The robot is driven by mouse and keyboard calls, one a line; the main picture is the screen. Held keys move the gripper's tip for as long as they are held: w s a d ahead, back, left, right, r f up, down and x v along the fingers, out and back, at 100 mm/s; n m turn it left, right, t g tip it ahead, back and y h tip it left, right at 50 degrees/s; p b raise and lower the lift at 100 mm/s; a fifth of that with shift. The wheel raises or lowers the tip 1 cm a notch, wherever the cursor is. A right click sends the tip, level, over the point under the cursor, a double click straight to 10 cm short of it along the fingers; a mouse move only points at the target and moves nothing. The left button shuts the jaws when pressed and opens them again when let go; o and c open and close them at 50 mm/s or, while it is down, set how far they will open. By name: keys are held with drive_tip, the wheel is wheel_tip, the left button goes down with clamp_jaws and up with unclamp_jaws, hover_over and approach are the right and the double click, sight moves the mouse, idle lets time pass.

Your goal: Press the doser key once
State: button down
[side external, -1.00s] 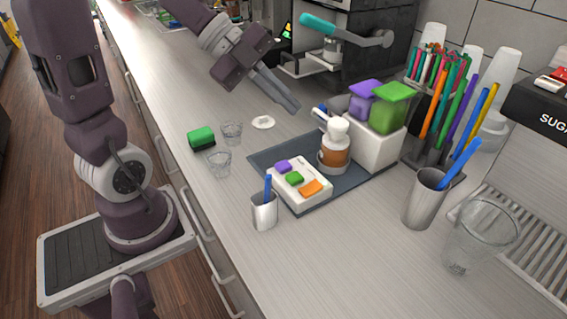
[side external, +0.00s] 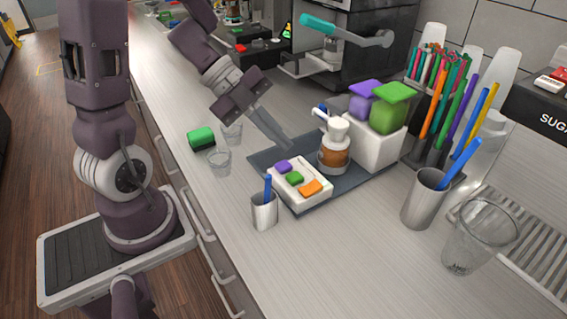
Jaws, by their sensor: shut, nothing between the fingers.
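A white key pad (side external: 317,200) lies on the dark mat (side external: 338,190). It carries a purple key (side external: 283,167), a green key (side external: 295,178) and an orange key (side external: 311,188). No label on these keys can be read, so I cannot tell which is the doser key. My gripper (side external: 290,146) is shut and empty, with its fingers slanting down to the right. In the picture its tips are just above the purple key, over the mat's back part, apart from the pad. I cannot tell their exact height.
A metal cup (side external: 264,211) stands in front.

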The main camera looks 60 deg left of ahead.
sight(279, 163)
drive_tip(key=shift+f, duration=1.1)
drive_tip(key=shift+f, duration=0.1)
idle(1.1)
drive_tip(key=shift+f, duration=0.3)
drive_tip(key=shift+f, duration=0.45)
idle(0.5)
drive_tip(key=shift+r, duration=0.9)
drive_tip(key=shift+r, duration=2.5)
drive_tip(key=shift+w, duration=0.1)
idle(0.4)
